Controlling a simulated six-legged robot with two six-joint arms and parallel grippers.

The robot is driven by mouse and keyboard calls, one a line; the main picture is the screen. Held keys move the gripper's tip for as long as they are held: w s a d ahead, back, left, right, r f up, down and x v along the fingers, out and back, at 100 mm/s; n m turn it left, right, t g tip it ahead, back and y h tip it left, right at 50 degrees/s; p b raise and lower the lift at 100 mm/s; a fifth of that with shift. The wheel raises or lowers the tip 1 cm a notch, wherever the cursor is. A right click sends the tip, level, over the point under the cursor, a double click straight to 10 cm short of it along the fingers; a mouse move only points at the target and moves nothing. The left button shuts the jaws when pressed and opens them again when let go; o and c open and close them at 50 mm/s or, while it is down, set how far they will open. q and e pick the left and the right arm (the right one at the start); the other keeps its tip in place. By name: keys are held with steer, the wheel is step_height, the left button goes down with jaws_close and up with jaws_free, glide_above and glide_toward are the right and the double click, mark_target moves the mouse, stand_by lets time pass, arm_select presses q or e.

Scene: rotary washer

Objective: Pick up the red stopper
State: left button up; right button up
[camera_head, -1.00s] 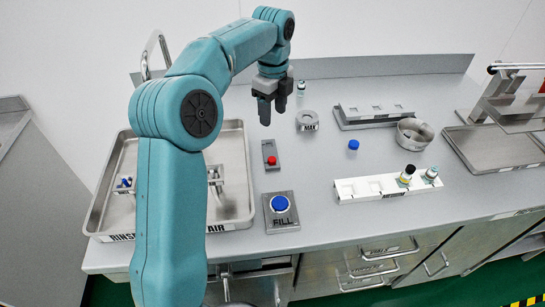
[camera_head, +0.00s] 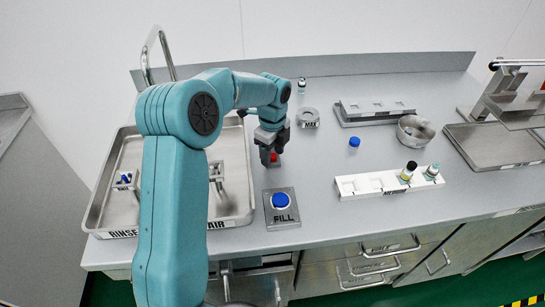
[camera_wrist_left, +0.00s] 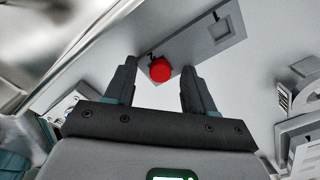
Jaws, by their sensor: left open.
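The red stopper (camera_wrist_left: 160,70) is a small round red piece on a small grey plate (camera_wrist_left: 205,40) on the bench. In the left wrist view it lies between the two fingertips of my left gripper (camera_wrist_left: 153,75), which is open with a gap on both sides of it. In the head view my left gripper (camera_head: 270,158) is over the plate, and the red stopper (camera_head: 274,157) partly shows beside its fingers. Whether the fingers are low enough to enclose it I cannot tell. My right gripper is not in view.
A steel tray (camera_head: 95,205) with fittings stands left. The blue FILL button block (camera_head: 281,218) is in front. A grey ring (camera_head: 308,118), blue cap (camera_head: 354,143), white rack (camera_head: 365,188) with vials and a steel bowl (camera_head: 429,139) are to the right. The bench between is clear.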

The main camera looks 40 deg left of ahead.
arm_select(q)
jaws_close()
